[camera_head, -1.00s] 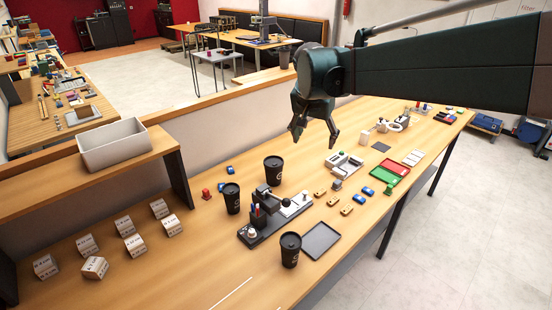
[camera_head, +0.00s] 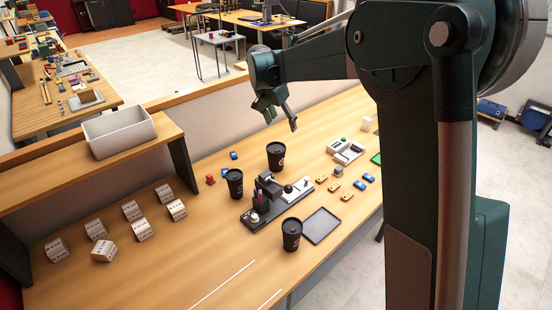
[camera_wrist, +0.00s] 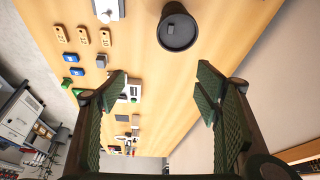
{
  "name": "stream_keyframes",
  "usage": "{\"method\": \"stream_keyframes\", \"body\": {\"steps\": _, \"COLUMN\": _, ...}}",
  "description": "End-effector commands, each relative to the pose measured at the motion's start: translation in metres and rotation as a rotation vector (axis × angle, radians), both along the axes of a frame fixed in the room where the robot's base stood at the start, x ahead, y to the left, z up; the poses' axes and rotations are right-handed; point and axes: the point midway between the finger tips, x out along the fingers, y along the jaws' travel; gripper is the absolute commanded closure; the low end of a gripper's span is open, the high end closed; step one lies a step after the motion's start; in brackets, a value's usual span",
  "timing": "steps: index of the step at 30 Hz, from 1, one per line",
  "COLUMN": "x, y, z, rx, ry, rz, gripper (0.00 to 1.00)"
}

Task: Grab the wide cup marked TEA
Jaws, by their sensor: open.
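Three black lidded cups stand upright on the long wooden table. The back one (camera_head: 275,155) looks the widest. A slimmer one (camera_head: 234,183) is to its left, and another (camera_head: 291,234) is at the front near the tray. No TEA lettering is legible; the pale marks are too small to read. My gripper (camera_head: 278,115) is open and empty, in the air above and behind the back cup. In the wrist view my open fingers (camera_wrist: 160,90) have nothing between them. One black cup lid (camera_wrist: 178,32) shows beyond them at the top, apart from both fingers.
A black marking device (camera_head: 270,200) stands among the cups. A dark tray (camera_head: 321,225) lies beside the front cup. Small wooden tags (camera_head: 346,195) and blue pieces (camera_head: 361,186) lie to the right. White boxes (camera_head: 142,230) and a shelf with a grey bin (camera_head: 118,132) are left.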

Motion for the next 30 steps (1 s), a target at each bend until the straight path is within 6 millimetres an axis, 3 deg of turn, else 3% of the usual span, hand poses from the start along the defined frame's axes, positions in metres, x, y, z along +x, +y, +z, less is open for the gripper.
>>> {"method": "stream_keyframes", "body": {"steps": 10, "x": 0.024, "y": 0.028, "z": -0.026, "rx": -0.01, "ry": -0.001, "rz": -0.048, "gripper": 0.37}}
{"method": "stream_keyframes", "body": {"steps": 22, "x": 0.023, "y": 0.025, "z": -0.118, "rx": -0.009, "ry": 0.0, "rz": -0.047, "gripper": 0.37}}
{"method": "stream_keyframes", "body": {"steps": 30, "x": 0.023, "y": 0.025, "z": -0.148, "rx": -0.009, "ry": 0.0, "rz": -0.047, "gripper": 0.37}}
